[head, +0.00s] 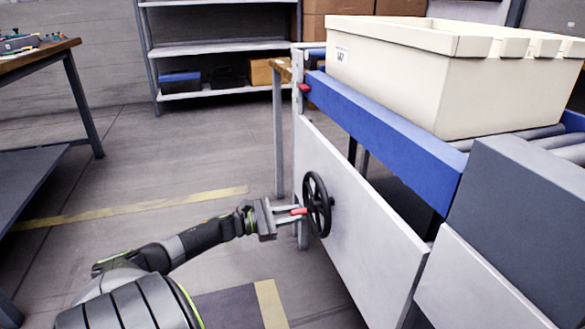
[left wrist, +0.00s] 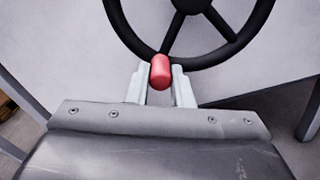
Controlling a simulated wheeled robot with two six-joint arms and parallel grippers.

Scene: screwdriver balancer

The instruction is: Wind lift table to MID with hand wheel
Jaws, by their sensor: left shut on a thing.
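The black hand wheel (head: 318,204) is mounted on the white side panel (head: 365,240) of the lift table. Its rim and spokes also show in the left wrist view (left wrist: 130,38). A red handle knob (left wrist: 160,72) stands out from the lower part of the rim there, and it also shows in the head view (head: 299,211). My left gripper (head: 291,212) is shut on the knob, with one pale finger on each side. A blue beam (head: 385,130) runs along the table top above the panel. A small red marker (head: 304,87) sits on the table's corner post. My right gripper is not in view.
A cream crate (head: 450,95) stands on the table's rollers. A dark grey block (head: 520,200) is at the right. A workbench (head: 40,55) is at the far left and a shelf rack (head: 215,47) at the back.

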